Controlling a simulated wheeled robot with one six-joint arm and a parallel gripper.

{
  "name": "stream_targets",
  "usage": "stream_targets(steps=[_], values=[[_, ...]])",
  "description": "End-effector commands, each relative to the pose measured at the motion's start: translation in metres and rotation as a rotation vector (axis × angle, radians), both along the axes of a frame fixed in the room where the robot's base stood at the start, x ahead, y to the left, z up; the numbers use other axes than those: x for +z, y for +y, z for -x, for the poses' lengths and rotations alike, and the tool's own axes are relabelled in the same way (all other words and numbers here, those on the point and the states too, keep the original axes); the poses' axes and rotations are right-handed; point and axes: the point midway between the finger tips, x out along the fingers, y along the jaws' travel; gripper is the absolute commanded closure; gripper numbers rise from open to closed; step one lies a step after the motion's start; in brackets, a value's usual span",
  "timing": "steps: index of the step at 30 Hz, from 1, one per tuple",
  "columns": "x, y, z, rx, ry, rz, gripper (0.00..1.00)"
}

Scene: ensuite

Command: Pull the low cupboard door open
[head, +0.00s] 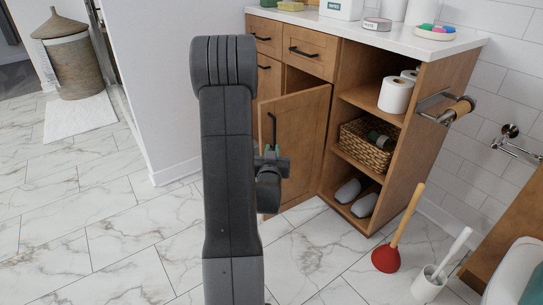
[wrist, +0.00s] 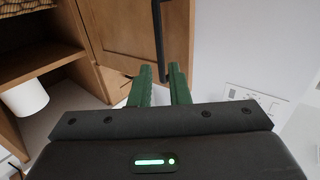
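The low cupboard door (head: 298,140) is a brown wooden panel in the vanity cabinet, below the drawers. It stands partly open, swung out from the cabinet front, with a dark gap above its top edge. Its black bar handle (head: 273,128) is on the left side of the panel. In the wrist view the door (wrist: 125,30) and handle (wrist: 159,40) are at the top. My gripper (wrist: 160,70) has its green fingers apart, one on each side of the handle's lower end. I cannot see clear contact. In the head view my gripper (head: 271,152) is partly hidden by my arm.
Open shelves (head: 360,152) right of the door hold paper rolls, a wicker basket (head: 367,145) and slippers. A red plunger (head: 386,258) and a toilet brush (head: 430,282) stand on the floor at right. A white wall (head: 155,90) is at left.

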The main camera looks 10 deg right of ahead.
Motion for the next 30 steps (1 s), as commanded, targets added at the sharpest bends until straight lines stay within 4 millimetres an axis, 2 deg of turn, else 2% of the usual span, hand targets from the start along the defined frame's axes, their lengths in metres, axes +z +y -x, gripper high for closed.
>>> stream_targets(steps=[3,6,14,23,26,30], values=[[0.000,0.007,0.019,0.002,0.003,0.000,0.84],[0.000,0.010,0.030,0.002,0.002,0.000,0.84],[0.000,0.012,0.038,0.001,0.000,0.000,0.84],[0.000,0.011,0.034,0.001,-0.002,0.001,0.84],[-0.001,0.008,0.025,0.001,-0.002,0.001,0.84],[-0.001,0.001,0.002,-0.001,-0.004,0.000,0.84]])
